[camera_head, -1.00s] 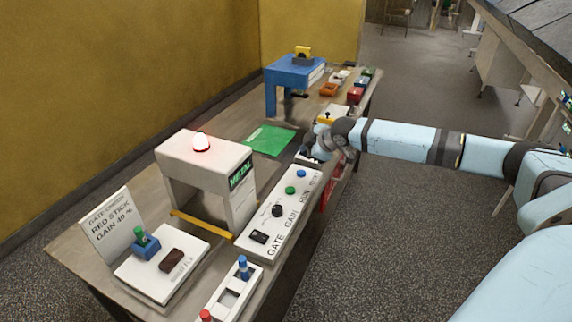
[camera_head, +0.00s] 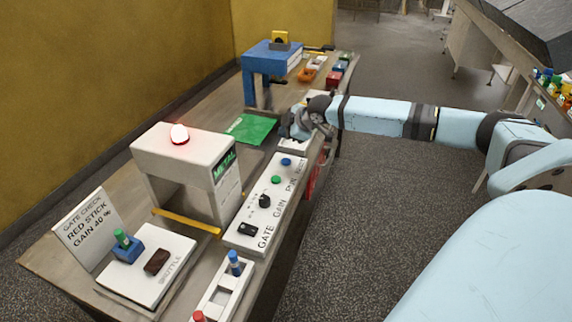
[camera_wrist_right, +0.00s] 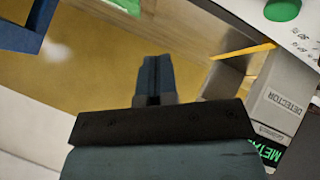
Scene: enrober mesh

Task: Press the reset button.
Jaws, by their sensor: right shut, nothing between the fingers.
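The control panel (camera_head: 237,240) is a long white box on the table's near side. It carries a black switch (camera_head: 247,229), a black knob (camera_head: 264,200), a green button (camera_head: 276,180) and, at its far end, the blue button (camera_head: 286,161) by the reset lettering. My right gripper (camera_head: 290,132) is above the table just beyond that far end, apart from the blue button. Its fingers (camera_wrist_right: 155,80) are shut and empty in the right wrist view, where the green button (camera_wrist_right: 282,9) shows at the top right. My left gripper is out of view.
The metal detector (camera_head: 178,160) has a lit red lamp (camera_head: 180,135) and a yellow bar (camera_head: 187,222). A green mat (camera_head: 250,129) and blue stand (camera_head: 272,58) lie farther back. A white shuttle plate (camera_head: 172,262) and a white stick rack (camera_head: 213,306) are nearer.

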